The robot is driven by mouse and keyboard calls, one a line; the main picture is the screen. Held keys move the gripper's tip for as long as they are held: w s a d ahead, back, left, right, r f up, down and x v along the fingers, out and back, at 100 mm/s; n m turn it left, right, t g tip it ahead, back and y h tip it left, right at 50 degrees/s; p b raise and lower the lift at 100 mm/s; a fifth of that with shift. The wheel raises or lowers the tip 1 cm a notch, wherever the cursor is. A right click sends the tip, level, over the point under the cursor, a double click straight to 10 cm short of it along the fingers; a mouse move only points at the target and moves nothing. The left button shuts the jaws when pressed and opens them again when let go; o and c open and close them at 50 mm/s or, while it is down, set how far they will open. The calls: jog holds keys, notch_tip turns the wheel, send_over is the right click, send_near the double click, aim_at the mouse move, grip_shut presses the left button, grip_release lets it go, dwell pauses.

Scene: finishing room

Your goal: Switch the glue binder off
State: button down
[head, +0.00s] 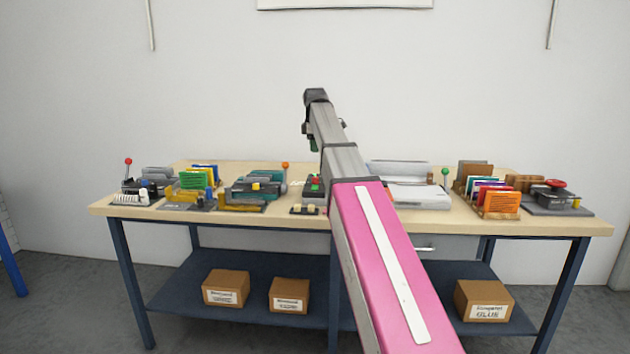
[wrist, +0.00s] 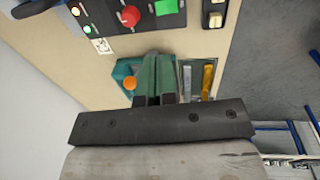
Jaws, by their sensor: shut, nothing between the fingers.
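No readable label marks the glue binder. A black machine with a red round button (wrist: 129,16) and a green square button (wrist: 166,6) is at the top of the wrist view, and mid-table in the head view (head: 313,184). A white lamp and a green lamp (wrist: 88,30) look lit on it. A black box with two cream rocker switches (wrist: 213,12) lies beside it, at the table's front edge (head: 305,209). My gripper (wrist: 154,99) is shut and empty, above a teal machine (wrist: 128,70) with an orange ball knob (wrist: 130,83). My arm hides part of the table.
To the left stand more machines, one with a red ball lever (head: 128,162). To the right are white paper stacks (head: 420,195), a green ball lever (head: 445,172), coloured booklets (head: 490,195) and a press with a red knob (head: 556,184). Boxes (head: 226,288) sit on the lower shelf.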

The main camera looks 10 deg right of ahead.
aim_at(316, 186)
jog(key=f, duration=0.4)
jog(key=w+f, duration=0.1)
jog(key=f, duration=0.9)
jog(key=shift+w+d, duration=0.2)
jog(key=shift+w, duration=0.15)
jog(key=shift+f, duration=0.1)
